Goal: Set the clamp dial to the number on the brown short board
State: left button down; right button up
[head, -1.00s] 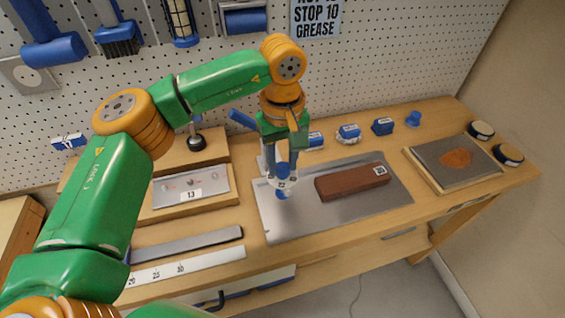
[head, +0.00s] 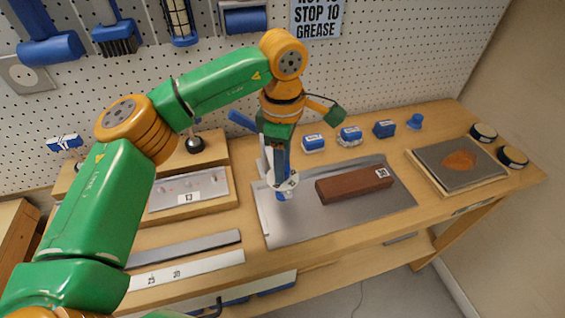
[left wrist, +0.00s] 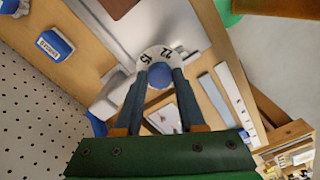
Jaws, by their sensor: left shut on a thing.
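The brown short board (head: 350,185) lies flat on a grey metal plate (head: 320,225). A small white label (head: 381,173) shows at its right end; its number is too small to read surely. The clamp dial (head: 286,187) is a white disc with a blue knob at the plate's left end. In the left wrist view the dial (left wrist: 147,57) shows upside-down numbers that look like 15 and 12. My left gripper (head: 282,180) points down, its fingers shut on the blue knob (left wrist: 160,75). The fingers hide part of the dial. My right gripper is not in view.
A tray labelled 13 (head: 215,182) and flat strips (head: 190,268) lie left of the plate. Small blue blocks (head: 313,143) stand behind it. A board with an orange patch (head: 487,172) lies at right. A pegboard with tools stands behind the bench.

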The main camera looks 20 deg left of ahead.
pick_arm(q)
jog(key=n, duration=0.4)
jog(key=shift+w+r+n+b, duration=0.1)
jog(key=shift+n+b, duration=0.2)
jog(key=shift+n, duration=2.2)
jog(key=shift+b, duration=0.3)
jog(key=c, duration=0.5)
grip_release()
notch_tip(320, 180, up, 7)
jog(key=shift+r, duration=0.1)
